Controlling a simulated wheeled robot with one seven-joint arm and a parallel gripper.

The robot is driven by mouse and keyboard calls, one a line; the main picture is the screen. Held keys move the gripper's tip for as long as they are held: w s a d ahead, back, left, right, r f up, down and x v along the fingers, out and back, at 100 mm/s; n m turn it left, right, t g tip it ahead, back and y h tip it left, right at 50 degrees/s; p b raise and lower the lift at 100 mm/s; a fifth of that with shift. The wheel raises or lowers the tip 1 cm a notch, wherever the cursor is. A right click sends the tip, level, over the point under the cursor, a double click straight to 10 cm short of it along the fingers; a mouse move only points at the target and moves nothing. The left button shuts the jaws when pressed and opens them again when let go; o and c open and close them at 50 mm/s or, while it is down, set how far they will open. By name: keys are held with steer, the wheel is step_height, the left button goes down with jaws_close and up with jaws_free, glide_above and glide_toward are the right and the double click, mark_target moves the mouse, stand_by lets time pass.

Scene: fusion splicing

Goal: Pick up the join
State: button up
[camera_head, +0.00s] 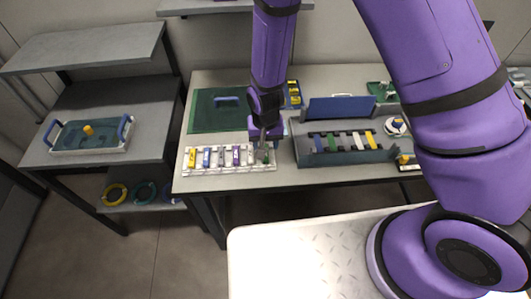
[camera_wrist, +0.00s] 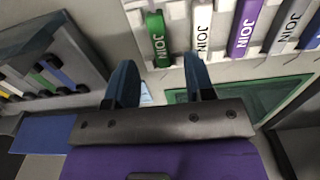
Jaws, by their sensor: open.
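Several coloured pieces marked JOIN stand in a row in a white rack (camera_head: 228,168) at the front left of the table. In the wrist view I see a green join (camera_wrist: 157,38), a white join (camera_wrist: 202,30), a purple join (camera_wrist: 243,28), a grey join (camera_wrist: 288,26) and, at the edge, a blue one. A yellow join (camera_head: 191,157) is at the rack's left end in the head view. My gripper (camera_wrist: 159,64) is open and empty. It points down by the rack's right end, near the green join, which it partly hides in the head view (camera_head: 264,150).
Right of the rack stands a grey unit (camera_head: 345,158) with coloured strips and a raised blue lid (camera_head: 341,108). A green mat (camera_head: 205,118) lies behind the rack. A lidded tray (camera_head: 90,136) sits on the left shelf; rings (camera_head: 115,195) lie below.

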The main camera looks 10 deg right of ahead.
steer(key=shift+f, duration=2.1)
jaws_close()
